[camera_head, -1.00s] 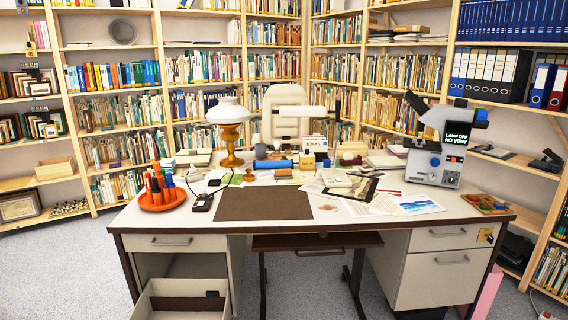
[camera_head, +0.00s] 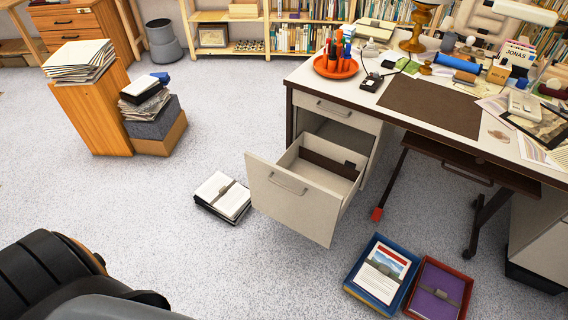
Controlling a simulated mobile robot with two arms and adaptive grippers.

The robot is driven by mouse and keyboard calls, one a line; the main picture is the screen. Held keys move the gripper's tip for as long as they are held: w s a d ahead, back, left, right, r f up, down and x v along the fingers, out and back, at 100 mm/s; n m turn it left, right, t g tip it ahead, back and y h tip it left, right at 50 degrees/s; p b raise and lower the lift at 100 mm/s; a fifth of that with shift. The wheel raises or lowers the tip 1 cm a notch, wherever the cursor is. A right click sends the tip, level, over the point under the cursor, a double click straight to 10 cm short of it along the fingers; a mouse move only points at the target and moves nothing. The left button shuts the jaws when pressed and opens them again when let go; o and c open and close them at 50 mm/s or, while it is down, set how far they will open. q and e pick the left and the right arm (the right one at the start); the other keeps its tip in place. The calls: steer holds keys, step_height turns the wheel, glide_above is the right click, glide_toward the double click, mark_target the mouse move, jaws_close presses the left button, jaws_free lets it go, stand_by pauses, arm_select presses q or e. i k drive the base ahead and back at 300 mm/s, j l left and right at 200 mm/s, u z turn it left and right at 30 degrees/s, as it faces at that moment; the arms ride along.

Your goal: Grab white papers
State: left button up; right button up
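Several white papers are in view. A clipped stack of white papers (camera_head: 222,194) lies on the floor left of the open desk drawer (camera_head: 292,200), on top of something dark. A taller pile of white papers (camera_head: 78,58) sits on a wooden cabinet (camera_head: 90,112) at the upper left. A clipped white document with a red and blue picture (camera_head: 383,270) lies in a blue tray (camera_head: 352,290) on the floor. Neither gripper shows. A dark rounded part at the bottom left looks like my own arm.
The desk (camera_head: 400,75) fills the right side, its drawer pulled out over the floor. A red tray (camera_head: 466,290) with a purple folder stands beside the blue tray. A box (camera_head: 160,135) with stacked papers stands by the cabinet. The grey floor at centre left is clear.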

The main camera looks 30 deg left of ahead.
mark_target(228, 196)
steer(key=j+u, duration=0.1)
steer(key=u, duration=0.7)
steer(key=i+j+z, duration=0.1)
steer(key=z, duration=0.3)
steer(key=j+z, duration=0.2)
steer(key=z, duration=0.15)
steer(key=i+j+z, duration=0.1)
steer(key=z, duration=0.3)
steer(key=j+z, duration=0.4)
steer(key=l, duration=0.05)
